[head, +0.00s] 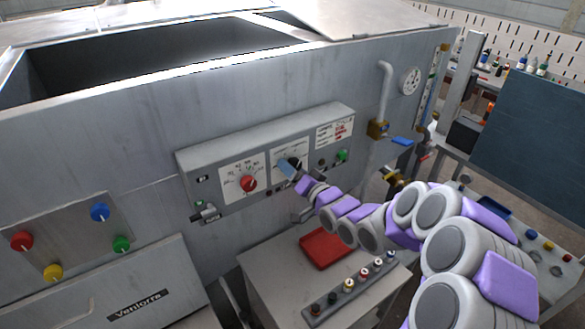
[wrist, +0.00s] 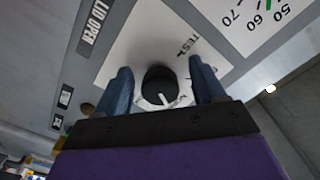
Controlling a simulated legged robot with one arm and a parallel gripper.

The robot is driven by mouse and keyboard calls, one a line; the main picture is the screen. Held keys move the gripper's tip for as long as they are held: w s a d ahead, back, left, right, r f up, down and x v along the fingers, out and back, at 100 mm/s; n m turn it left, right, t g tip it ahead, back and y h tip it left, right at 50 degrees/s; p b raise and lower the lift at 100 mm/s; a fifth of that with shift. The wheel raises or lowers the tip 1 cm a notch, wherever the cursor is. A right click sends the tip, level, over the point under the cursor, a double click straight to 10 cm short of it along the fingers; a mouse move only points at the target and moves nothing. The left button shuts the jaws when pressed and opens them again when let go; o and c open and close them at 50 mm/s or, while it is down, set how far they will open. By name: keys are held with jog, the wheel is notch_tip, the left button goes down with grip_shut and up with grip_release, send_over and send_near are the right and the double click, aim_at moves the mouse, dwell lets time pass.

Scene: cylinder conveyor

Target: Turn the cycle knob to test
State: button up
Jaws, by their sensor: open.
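The cycle knob (wrist: 158,82) is black and round, on a white dial plate (wrist: 142,40) in the wrist view. A white mark on it faces the bottom of that picture. The word TEST (wrist: 188,46) is printed on the plate, up and right of the knob. My gripper (wrist: 162,78) is open, with one blue finger on each side of the knob. Whether the fingers touch it I cannot tell. In the head view, my gripper (head: 287,169) is at the middle plate of the grey control panel (head: 228,153), partly hiding the knob.
A red knob (head: 248,184) on a numbered dial is left of my gripper. A green button (head: 341,155) is to the right. A pipe with a blue-handled valve (head: 401,141) stands further right. Below is a cabinet with a red tray (head: 325,248) and a row of small buttons.

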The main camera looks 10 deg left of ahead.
jog(key=shift+w+d+r, duration=0.1)
jog(key=shift+d+r, duration=0.05)
jog(key=shift+d, duration=0.3)
jog(key=shift+w+d+r, duration=0.1)
jog(key=shift+d, duration=0.3)
jog(key=shift+a, duration=0.1)
jog(key=shift+c, duration=1)
jog(key=shift+a+f, duration=0.1)
jog(key=shift+a, duration=0.4)
jog(key=c, duration=0.3)
jog(key=shift+s+d, duration=0.1)
jog(key=shift+d, duration=0.05)
jog(key=c, duration=0.6)
